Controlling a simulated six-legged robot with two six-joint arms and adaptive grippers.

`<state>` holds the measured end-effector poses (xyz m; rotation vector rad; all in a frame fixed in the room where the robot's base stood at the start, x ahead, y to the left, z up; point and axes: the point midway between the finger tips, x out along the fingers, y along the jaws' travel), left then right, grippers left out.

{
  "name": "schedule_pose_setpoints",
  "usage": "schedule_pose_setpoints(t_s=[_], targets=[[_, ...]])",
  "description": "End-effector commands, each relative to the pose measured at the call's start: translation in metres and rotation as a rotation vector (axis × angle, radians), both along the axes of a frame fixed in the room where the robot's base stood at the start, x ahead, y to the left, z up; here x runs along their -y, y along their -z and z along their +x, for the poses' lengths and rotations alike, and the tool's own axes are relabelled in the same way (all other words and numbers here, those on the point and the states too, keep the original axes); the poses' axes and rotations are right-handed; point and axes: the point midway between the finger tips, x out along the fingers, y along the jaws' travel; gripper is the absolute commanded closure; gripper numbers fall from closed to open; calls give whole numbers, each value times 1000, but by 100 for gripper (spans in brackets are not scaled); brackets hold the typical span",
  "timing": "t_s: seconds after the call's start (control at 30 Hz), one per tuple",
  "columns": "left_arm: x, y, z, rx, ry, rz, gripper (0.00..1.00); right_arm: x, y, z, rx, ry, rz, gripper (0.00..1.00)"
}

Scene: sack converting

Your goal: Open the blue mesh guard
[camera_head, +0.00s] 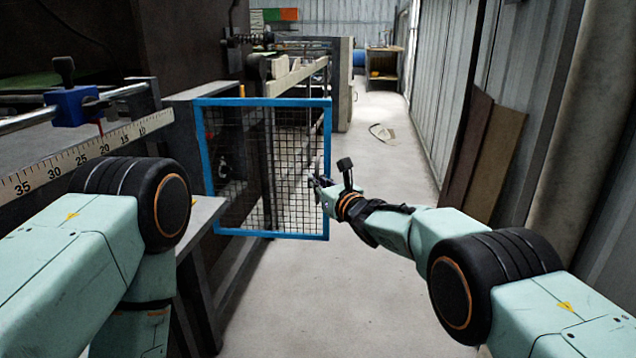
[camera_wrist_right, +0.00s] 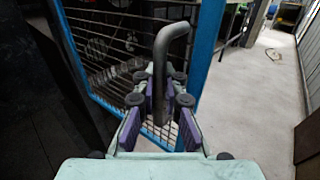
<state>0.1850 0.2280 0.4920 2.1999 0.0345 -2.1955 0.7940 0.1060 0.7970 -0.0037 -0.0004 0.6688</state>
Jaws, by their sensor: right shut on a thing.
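The blue mesh guard (camera_head: 327,140) is a square blue frame with dark wire mesh, upright beside the machine in the middle of the head view. It shows roughly face-on and stands out toward the aisle. My right gripper (camera_head: 320,186) is at its right edge. In the right wrist view the guard's blue frame (camera_wrist_right: 205,50) fills the upper middle. There my right gripper (camera_wrist_right: 160,98) is shut on a grey bent bar handle (camera_wrist_right: 163,60) by the frame's right side. The fingers hide part of the handle. My left arm shows, but its gripper is out of view.
A machine bed with a white scale ruler (camera_head: 75,155) and a blue clamp block (camera_head: 72,106) lies at left. Brown boards (camera_head: 490,150) lean on the right wall. The concrete aisle (camera_head: 390,170) is mostly clear, with a flat scrap (camera_head: 382,133) farther back.

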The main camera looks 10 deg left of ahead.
Motion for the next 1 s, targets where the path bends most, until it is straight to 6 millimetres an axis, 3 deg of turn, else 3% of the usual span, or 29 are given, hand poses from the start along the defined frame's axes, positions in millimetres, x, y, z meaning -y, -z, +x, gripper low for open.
schedule_pose_setpoints(t_s=[0.03,0.27,0.3,0.6,1.0], targets=[[0,0,0,0,0,0,53,7,-1,4,-1,12,-1,100],[0,0,0,0,0,0,53,8,-1,3,1,12,-1,100],[0,0,0,0,0,0,53,8,-1,3,1,12,-2,91],[0,0,0,0,0,0,53,6,-1,1,1,10,1,67],[0,0,0,0,0,0,53,5,-2,-3,1,5,-1,67]])
